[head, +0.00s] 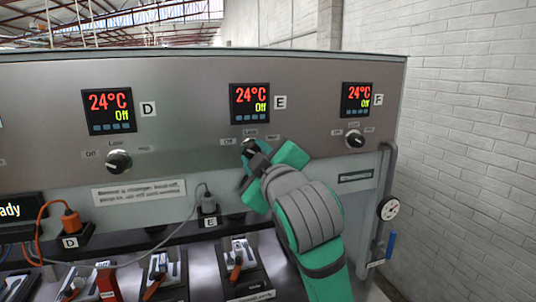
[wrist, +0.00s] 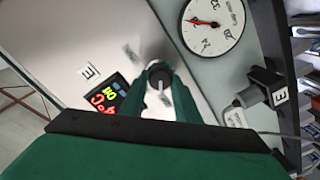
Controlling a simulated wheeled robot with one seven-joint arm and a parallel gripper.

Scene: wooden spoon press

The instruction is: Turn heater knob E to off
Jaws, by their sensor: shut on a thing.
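Heater knob E (head: 248,145) is a dark round knob on the steel panel, under display E (head: 249,103), which reads 24°C and Off. My gripper (head: 252,153) is at the knob and hides most of it in the head view. In the wrist view my gripper (wrist: 161,80) has its green fingers shut on the sides of the knob (wrist: 159,72). A pale pointer line shows on the knob's face; which printed setting it points to I cannot tell. Display E (wrist: 107,97) also shows in the wrist view, beside its E label.
Knob D (head: 118,161) with its display is to the left, and knob F (head: 354,138) with its display to the right. Plug E (head: 207,202) and orange plug D (head: 70,218) sit below. A pressure gauge (head: 389,208) on a pipe stands at the panel's right edge.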

